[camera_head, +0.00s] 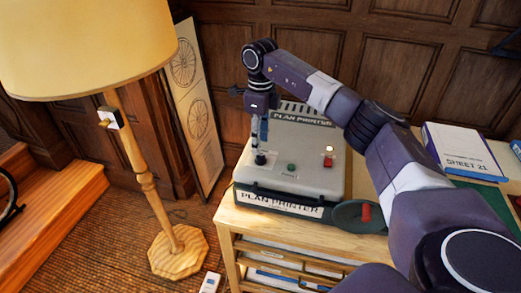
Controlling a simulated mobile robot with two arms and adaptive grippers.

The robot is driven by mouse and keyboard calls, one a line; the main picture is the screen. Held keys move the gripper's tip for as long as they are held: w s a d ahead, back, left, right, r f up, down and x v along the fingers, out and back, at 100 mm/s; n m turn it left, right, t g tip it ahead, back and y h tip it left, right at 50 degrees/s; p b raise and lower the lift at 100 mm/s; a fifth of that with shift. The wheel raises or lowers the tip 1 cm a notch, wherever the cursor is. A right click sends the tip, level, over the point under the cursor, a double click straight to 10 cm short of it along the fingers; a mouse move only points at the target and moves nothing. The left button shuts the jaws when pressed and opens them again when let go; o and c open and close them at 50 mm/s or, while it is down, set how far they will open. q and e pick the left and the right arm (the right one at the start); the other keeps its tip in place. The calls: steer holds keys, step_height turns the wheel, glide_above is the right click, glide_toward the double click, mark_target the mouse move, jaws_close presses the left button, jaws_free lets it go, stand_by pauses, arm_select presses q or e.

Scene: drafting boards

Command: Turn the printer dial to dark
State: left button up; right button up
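The plan printer (316,177) is a pale grey machine with a dark green base, standing on a wooden cabinet. A small black knob (260,159) sits at the left of its top panel, with a green button (291,168) to its right. A red-based part with a glowing top (328,159) is further right. My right arm reaches in from the right, and my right gripper (258,148) points down over the black knob. Its fingertips are at or just above the knob; I cannot tell whether they touch it or how far apart they are. The dial's markings are too small to read. My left gripper is not in view.
A floor lamp (147,190) stands left of the cabinet (240,223). A tall board with wheel drawings (193,115) leans on the panelled wall. A box marked "SHEET 21" (462,150) lies at right. A red handle (367,214) is at the printer's front right.

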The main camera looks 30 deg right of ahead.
step_height(320, 180, up, 7)
stand_by(0.3)
stand_by(0.4)
